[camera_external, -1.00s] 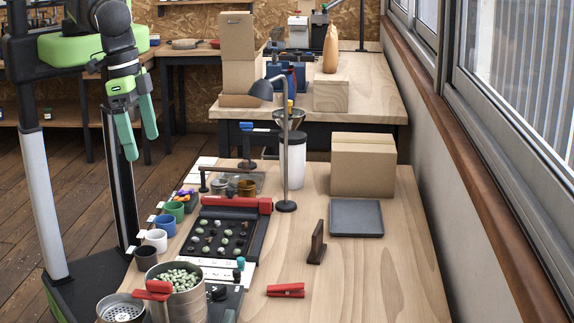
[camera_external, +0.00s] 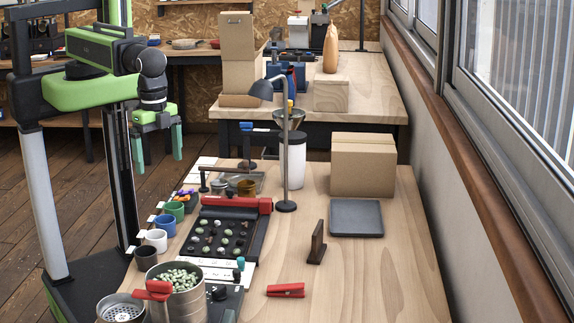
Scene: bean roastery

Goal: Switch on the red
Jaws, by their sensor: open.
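Several red things show, and I cannot tell which one the task means. A red bar (camera_external: 238,205) lies across the far end of a dark tray of beans (camera_external: 262,238). A red handle (camera_external: 152,290) is beside a metal pot of pale green beans (camera_external: 180,277). A red clip (camera_external: 286,290) lies on the bench at the front. No lit indicator is visible on them. My gripper (camera_external: 158,152) is open and empty, with its green fingers pointing down. It hangs in the air left of the bench, apart from all of these.
A dark lamp (camera_external: 285,206) stands behind the tray. Several cups, including a white one (camera_external: 156,239), line the bench's left edge. A cardboard box (camera_external: 362,165) and a grey tray (camera_external: 356,218) are at the right. The bench's front right is clear.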

